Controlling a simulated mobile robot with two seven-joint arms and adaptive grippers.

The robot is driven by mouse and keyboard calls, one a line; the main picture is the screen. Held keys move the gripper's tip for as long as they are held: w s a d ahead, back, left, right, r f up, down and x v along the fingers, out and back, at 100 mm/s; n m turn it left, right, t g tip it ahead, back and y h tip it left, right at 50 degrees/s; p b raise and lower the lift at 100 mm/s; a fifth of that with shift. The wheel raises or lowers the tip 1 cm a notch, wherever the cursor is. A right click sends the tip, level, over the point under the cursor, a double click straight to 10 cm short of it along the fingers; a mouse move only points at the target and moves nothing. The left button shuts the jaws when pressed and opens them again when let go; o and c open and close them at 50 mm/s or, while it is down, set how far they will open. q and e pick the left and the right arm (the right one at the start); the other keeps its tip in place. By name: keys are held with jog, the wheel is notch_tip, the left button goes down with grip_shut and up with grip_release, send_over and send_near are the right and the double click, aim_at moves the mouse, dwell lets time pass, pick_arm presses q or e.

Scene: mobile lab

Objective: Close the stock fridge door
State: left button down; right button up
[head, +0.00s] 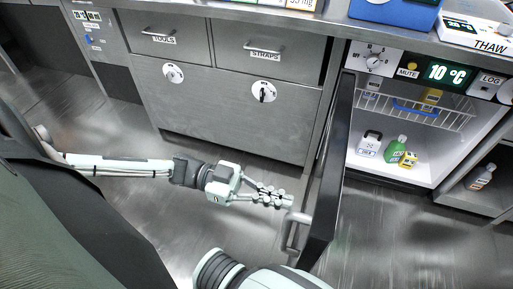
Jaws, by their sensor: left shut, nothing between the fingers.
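The stock fridge door (328,170) stands wide open in the head view. It is a dark panel swung out into the room, hinged at the left side of the fridge opening. A grey bar handle (295,232) is low on its left-facing side. My left gripper (287,199) is shut and empty, just left of the door near the top of the handle. I cannot tell whether it touches the door. Part of my other arm shows at the bottom edge, but its gripper is out of view.
The fridge interior (416,168) is lit and holds bottles, a wire shelf (450,118) and a small white case (369,144). Its display (449,73) reads 10 °C. Drawers labelled TOOLS (165,40) and STRAPS (265,54) are closed. The floor right of the door is clear.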

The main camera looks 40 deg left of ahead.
pick_arm(q)
jog(key=shift+x, duration=2.05)
jog(key=shift+d, duration=0.15)
